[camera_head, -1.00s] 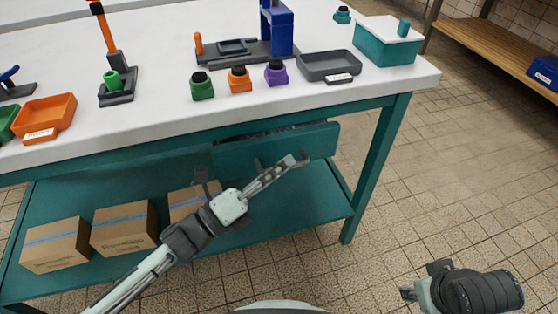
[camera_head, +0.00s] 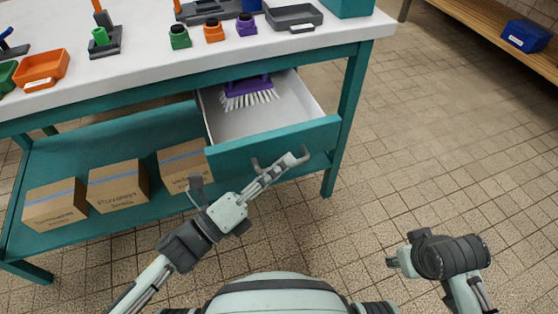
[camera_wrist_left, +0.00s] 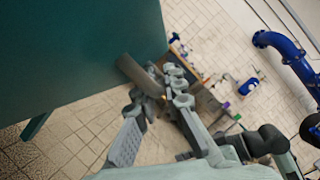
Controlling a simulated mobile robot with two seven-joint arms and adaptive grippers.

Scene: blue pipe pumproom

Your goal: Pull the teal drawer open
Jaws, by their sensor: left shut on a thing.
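The teal drawer (camera_head: 262,149) under the white-topped workbench stands well open, its pale inside showing. A purple brush (camera_head: 249,92) with white bristles lies in it toward the back. My left gripper (camera_head: 297,159) is at the drawer's front, shut on the grey drawer handle (camera_head: 284,166). The left wrist view shows the fingers against the handle (camera_wrist_left: 140,75), beside the large teal drawer front (camera_wrist_left: 75,55). My right gripper (camera_head: 394,260) is low on the right, away from the bench and empty; its finger spacing is too small to judge.
Cardboard boxes (camera_head: 118,187) stand on the teal lower shelf. Orange (camera_head: 42,69) and grey (camera_head: 294,17) trays and several small coloured containers sit on the benchtop. A wooden bench (camera_head: 480,30) with a blue bin (camera_head: 526,36) is at the right. The tiled floor between is clear.

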